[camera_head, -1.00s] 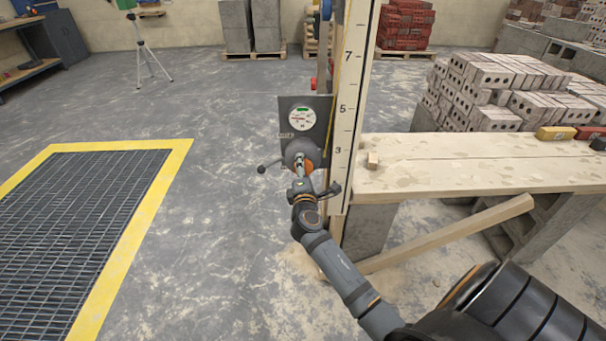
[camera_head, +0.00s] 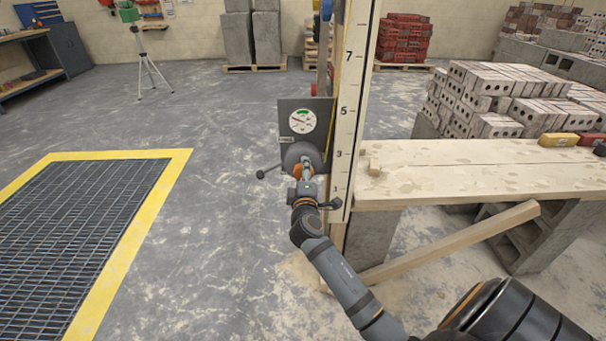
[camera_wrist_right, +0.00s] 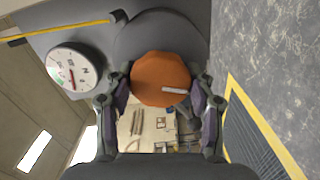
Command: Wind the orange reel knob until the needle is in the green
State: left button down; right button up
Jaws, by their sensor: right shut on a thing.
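The orange reel knob (camera_wrist_right: 160,80) sits between the fingers of my right gripper (camera_wrist_right: 164,108) in the right wrist view. That gripper is shut on it. A pale mark lies on the knob's face. In the head view the knob (camera_head: 297,172) is mostly hidden behind my right gripper (camera_head: 305,172). The round white gauge (camera_head: 302,120) is on the grey plate above the reel, with its green band at the top. Its red needle points left, outside the green. The gauge (camera_wrist_right: 73,68) also shows in the wrist view. My left gripper is not in view.
A tall numbered staff (camera_head: 347,110) stands right beside the gauge plate. A plank bench (camera_head: 450,180) with bricks behind it is to the right, and a slanted timber (camera_head: 450,242) leans below it. A yellow-edged floor grate (camera_head: 80,230) lies left; the floor between is open.

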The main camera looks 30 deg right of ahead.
jog(key=o, duration=1.2)
jog(key=v, duration=1.2)
